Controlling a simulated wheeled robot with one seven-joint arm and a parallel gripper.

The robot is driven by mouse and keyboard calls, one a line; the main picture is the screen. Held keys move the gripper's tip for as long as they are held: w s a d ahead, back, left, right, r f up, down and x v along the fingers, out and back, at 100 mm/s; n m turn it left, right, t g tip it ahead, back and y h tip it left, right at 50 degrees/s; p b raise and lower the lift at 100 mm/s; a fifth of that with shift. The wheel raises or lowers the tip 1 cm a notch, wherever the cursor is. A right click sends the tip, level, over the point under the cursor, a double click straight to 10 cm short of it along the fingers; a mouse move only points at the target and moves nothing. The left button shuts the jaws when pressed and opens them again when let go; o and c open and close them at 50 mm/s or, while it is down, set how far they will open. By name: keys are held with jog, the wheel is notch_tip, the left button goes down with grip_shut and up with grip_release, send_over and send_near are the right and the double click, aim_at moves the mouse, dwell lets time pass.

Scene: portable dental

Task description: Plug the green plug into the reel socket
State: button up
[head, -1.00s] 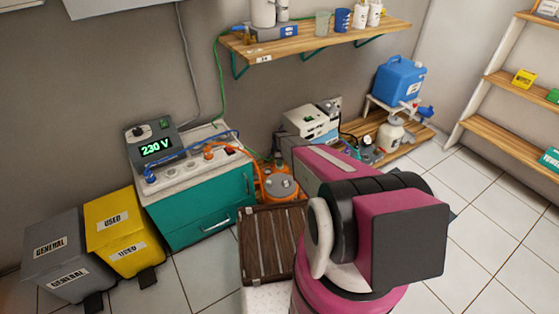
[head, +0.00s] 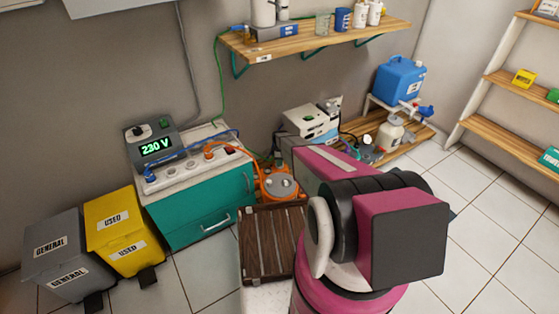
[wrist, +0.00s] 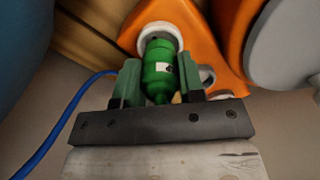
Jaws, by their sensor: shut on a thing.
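The green plug (wrist: 158,78) is held between the two fingers of my gripper (wrist: 160,70) in the wrist view. Its far end meets the white round socket ring (wrist: 152,30) on the orange reel (wrist: 207,32). The plug looks lined up with the ring, but I cannot tell how deep it sits. In the head view the orange reel (head: 279,196) stands on the floor beside the teal cabinet. My arm hides the gripper and the plug there.
A blue cable (wrist: 62,122) runs down the left of the wrist view. The teal cabinet (head: 205,205) with a 230 V meter (head: 153,146) stands left of the reel. A brown slatted crate (head: 268,243) is in front, and a low wooden shelf (head: 415,133) stands right.

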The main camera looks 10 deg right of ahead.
jog(key=shift+f, duration=0.75)
dwell(0.3)
jog(key=o, duration=1)
jog(key=shift+o, duration=0.2)
